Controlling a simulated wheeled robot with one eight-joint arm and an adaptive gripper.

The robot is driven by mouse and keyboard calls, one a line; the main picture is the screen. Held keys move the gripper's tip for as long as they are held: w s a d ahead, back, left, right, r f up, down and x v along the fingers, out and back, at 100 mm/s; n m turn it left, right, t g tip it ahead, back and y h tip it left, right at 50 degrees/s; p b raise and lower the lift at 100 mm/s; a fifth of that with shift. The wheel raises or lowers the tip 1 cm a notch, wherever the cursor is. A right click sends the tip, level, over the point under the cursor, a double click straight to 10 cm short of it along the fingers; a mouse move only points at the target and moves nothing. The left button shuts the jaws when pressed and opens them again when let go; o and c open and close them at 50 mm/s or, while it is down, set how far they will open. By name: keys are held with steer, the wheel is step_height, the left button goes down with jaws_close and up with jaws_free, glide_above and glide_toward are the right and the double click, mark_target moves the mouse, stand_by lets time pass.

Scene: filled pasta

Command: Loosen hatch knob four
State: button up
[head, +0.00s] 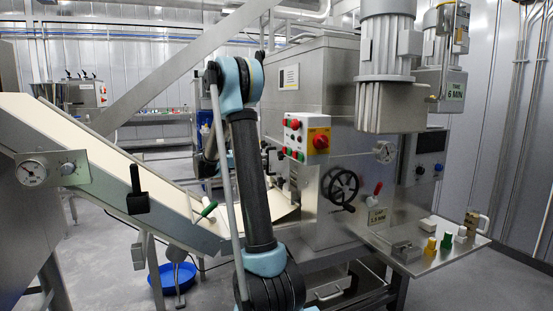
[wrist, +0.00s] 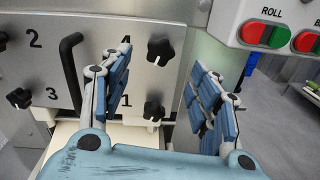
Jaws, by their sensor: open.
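In the wrist view a grey metal hatch plate (wrist: 28,65) bears black lobed knobs and printed numbers. Hatch knob four (wrist: 160,48), beside the partly covered "4", is at the upper right of the plate. Knob one (wrist: 154,110) is below it, right of the "1". Knob three (wrist: 20,98) is at lower left, and knob two (wrist: 3,38) is at the left edge. My gripper (wrist: 157,66) is open, its blue-padded fingers spread on either side of the column of knobs four and one. I see no contact with either knob. In the head view my arm hides the hatch.
A black bar handle (wrist: 70,68) stands on the hatch, close left of my left finger. A control box (wrist: 283,22) with red and green buttons juts out at upper right. In the head view a sloping conveyor (head: 95,140) and black handwheel (head: 341,187) flank my arm.

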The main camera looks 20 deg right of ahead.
mark_target(278, 155)
steer(key=d, duration=0.9)
steer(key=shift+s, duration=0.1)
steer(key=c, duration=1.1)
